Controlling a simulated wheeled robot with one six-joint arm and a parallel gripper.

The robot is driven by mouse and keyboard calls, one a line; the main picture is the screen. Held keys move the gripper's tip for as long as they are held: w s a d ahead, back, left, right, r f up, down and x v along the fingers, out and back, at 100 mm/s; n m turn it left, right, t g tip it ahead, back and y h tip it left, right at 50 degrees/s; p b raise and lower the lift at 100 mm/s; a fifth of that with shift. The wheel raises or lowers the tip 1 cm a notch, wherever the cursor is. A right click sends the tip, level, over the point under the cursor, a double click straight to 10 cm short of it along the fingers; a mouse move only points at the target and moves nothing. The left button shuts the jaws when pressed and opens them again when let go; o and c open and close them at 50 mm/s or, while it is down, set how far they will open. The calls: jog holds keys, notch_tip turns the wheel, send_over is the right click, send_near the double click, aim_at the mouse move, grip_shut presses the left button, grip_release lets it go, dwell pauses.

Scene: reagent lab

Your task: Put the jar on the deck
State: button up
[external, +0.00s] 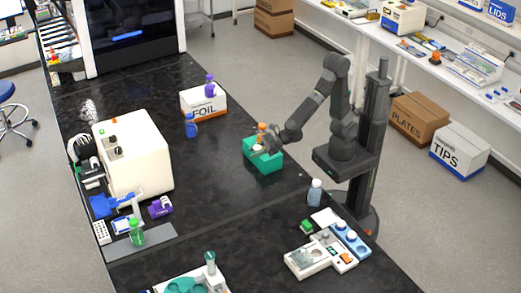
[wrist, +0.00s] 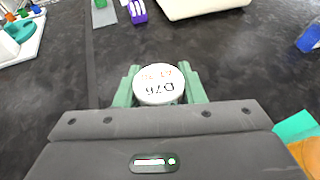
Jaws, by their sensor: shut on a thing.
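The jar has a white round lid (wrist: 160,85) marked "D76", seen from above in the wrist view. Its body is mostly hidden below the lid. My gripper (wrist: 158,90) is shut on the jar, with a green finger on each side. In the external view my gripper (external: 259,143) and the small white lid (external: 257,148) are at the teal box (external: 264,162). I cannot tell whether the jar touches the box. No surface is clearly marked as the deck; a white tray (external: 296,262) with fittings lies on the bench at the lower right.
The FOIL box (external: 204,105), a blue bottle (external: 191,127) and a white machine (external: 135,158) stand on the black bench. A clear bottle (external: 314,194) is near the right edge. The bench between is mostly clear.

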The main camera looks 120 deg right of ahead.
notch_tip(320, 180, up, 9)
jog(key=shift+f, duration=0.15)
jog(key=w+d+m+g+h+b, duration=0.1)
jog(key=w+d+m+h+b, duration=0.15)
jog(key=d, duration=1.05)
jog(key=m+g+h+b, duration=0.3)
jog(key=m+g+h, duration=0.1)
jog(key=m+h, duration=0.1)
send_over(221, 132)
notch_tip(221, 132, down, 18)
jog(key=shift+a, duration=0.25)
jog(key=shift+w+y, duration=0.1)
jog(key=shift+y, duration=0.15)
notch_tip(221, 132, down, 9)
jog(key=b, duration=0.4)
jog(key=shift+f, duration=0.2)
